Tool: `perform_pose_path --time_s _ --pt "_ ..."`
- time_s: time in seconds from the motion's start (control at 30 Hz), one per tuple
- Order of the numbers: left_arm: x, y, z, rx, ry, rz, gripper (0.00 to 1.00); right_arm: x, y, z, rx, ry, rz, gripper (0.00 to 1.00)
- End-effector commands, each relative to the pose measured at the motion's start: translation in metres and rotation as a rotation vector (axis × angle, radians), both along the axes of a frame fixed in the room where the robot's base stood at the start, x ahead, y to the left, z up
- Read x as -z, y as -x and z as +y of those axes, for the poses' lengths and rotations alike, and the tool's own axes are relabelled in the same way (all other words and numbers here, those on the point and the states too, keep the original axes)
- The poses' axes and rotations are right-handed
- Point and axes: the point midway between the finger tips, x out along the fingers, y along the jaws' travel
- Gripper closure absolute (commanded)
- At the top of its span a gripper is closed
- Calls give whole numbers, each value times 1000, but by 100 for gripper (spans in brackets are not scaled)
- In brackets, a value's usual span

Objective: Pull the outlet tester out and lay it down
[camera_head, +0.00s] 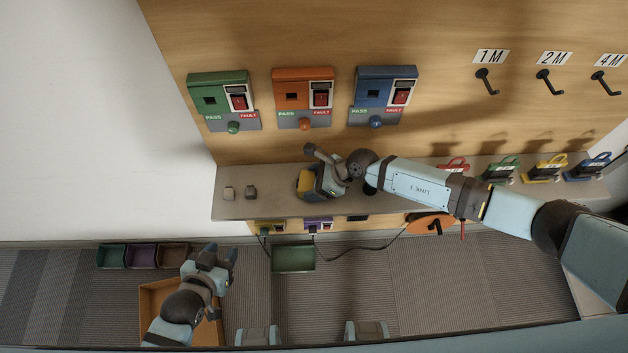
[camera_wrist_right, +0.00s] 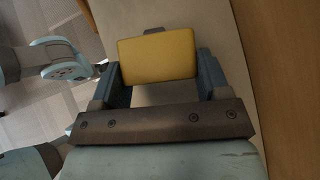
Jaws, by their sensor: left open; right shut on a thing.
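The outlet tester (camera_head: 305,183) is a yellow block, and in the right wrist view (camera_wrist_right: 158,57) a dark stub sticks out beyond its far edge. My right gripper (camera_head: 322,180) is shut on it, one finger on each side. It is over the left half of the grey shelf, clear of the wall outlets; I cannot tell whether it touches the shelf. My left gripper (camera_head: 222,258) is open and empty, low at the left, in front of the shelf. It also shows in the right wrist view (camera_wrist_right: 85,66).
Green (camera_head: 209,100), orange (camera_head: 292,97) and blue (camera_head: 368,94) outlet panels line the wall. An orange reel (camera_head: 430,223) hangs below. Bins (camera_head: 142,257) stand lower left.

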Motion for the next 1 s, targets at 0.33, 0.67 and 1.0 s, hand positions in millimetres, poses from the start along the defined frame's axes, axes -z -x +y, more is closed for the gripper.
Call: perform_pose_path --time_s 0.33,0.67,1.0 --pt "8 2 -5 9 6 1 57 12 0 0 0 -1 0 74" --pt "8 2 -2 6 3 -1 57 12 0 0 0 -1 0 1" --pt "12 3 -1 5 0 5 57 3 1 -9 -1 0 -1 1"
